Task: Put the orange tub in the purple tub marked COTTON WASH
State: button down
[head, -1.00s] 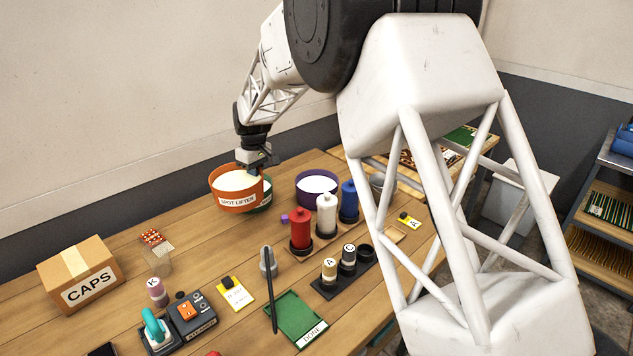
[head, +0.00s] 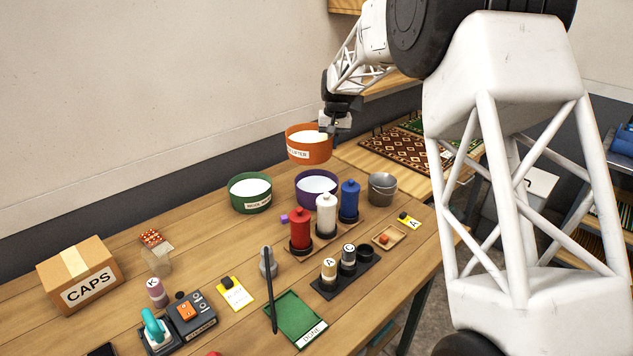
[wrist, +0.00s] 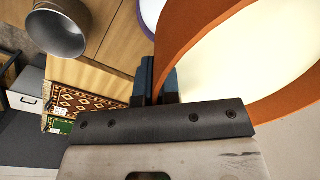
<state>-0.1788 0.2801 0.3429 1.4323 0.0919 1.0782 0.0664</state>
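The orange tub (head: 308,152), with white contents and a label ending in "LIFTER", hangs in the air above and a little left of the purple tub in the head view. My gripper (head: 328,131) is shut on the right part of its rim. The wrist view shows the orange wall (wrist: 185,35) between the fingers (wrist: 155,85). The purple tub (head: 317,199) stands on the table with a pale inside; its label is not readable here. Part of its purple rim (wrist: 150,14) shows beyond the orange tub in the wrist view.
A green tub (head: 250,205) stands left of the purple one. Red (head: 300,238), white (head: 326,216) and blue (head: 349,203) bottles stand close in front. A metal bucket (head: 382,195) is to the right; it also shows in the wrist view (wrist: 60,38).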

jog(key=shift+w+d+r+m, duration=0.2)
jog(key=shift+d+m, duration=0.05)
jog(key=shift+d, duration=0.3)
jog(key=shift+w+d+r+m, duration=0.15)
jog(key=shift+d+m, duration=0.1)
jog(key=shift+d, duration=0.25)
jog(key=shift+f, duration=0.1)
jog(key=shift+f, duration=2.45)
jog(key=shift+f, duration=2.5)
jog(key=shift+f, duration=0.6)
jog(key=c, duration=1.3)
grip_release()
jog(key=shift+c, duration=0.2)
